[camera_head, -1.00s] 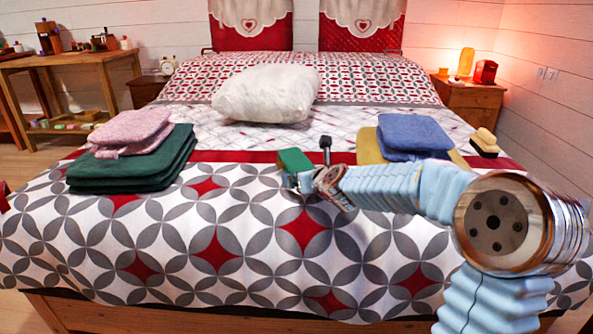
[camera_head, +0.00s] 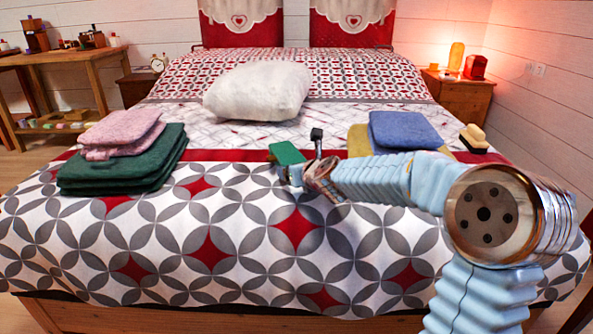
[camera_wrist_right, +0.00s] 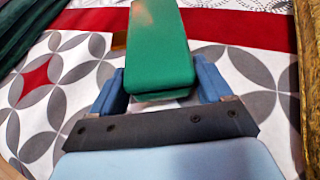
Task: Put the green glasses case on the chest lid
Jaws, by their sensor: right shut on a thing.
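The green glasses case (camera_head: 287,153) is over the bed near its middle, at the tip of my right arm. In the right wrist view the green case (camera_wrist_right: 158,45) sits between the two blue fingers of my right gripper (camera_wrist_right: 160,85), which are shut on its near end. The case points away from the gripper; whether it touches the bedding is hard to tell. My right gripper (camera_head: 287,172) is small and partly hidden by its wrist in the head view. My left gripper is not in view. No chest lid shows in these frames.
The bed (camera_head: 180,260) fills the middle. Dark green folded cloths (camera_head: 125,165) with pink ones (camera_head: 122,132) lie left, blue folded cloth (camera_head: 405,130) right. A white pillow (camera_head: 258,92) lies behind. A brush (camera_head: 474,137) lies at the right edge. The front bedspread is clear.

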